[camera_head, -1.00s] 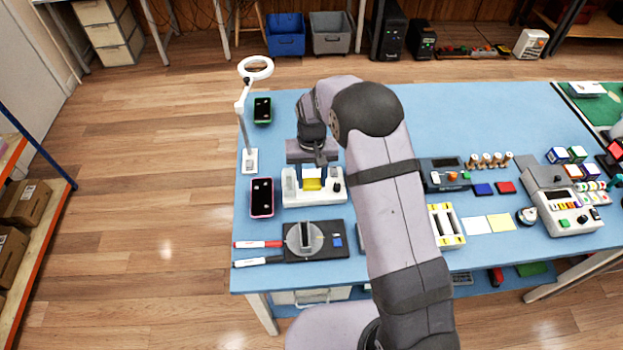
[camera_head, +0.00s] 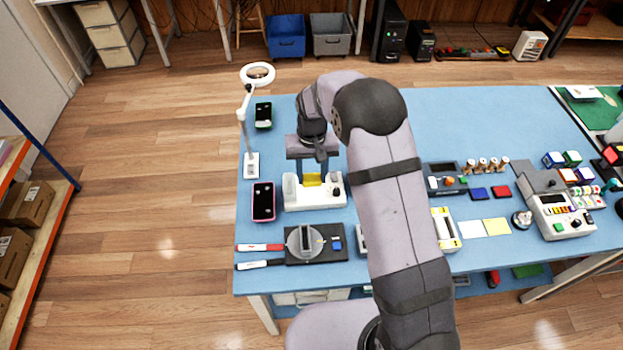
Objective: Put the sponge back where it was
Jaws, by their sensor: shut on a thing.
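The yellow sponge (camera_head: 313,180) shows just below my gripper, at the white holder (camera_head: 314,200) on the blue table. My gripper (camera_head: 313,174) points down over the holder and is shut on the sponge. The wrist covers the upper part of the sponge. I cannot tell whether the sponge touches the holder's floor or hangs a little above it.
A pink-edged phone (camera_head: 263,201) lies close left of the holder. A green-edged phone (camera_head: 263,115) and a ring lamp (camera_head: 257,75) are farther back. A dark plate with a round grey dial (camera_head: 305,240) is in front. My arm hides the table's middle.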

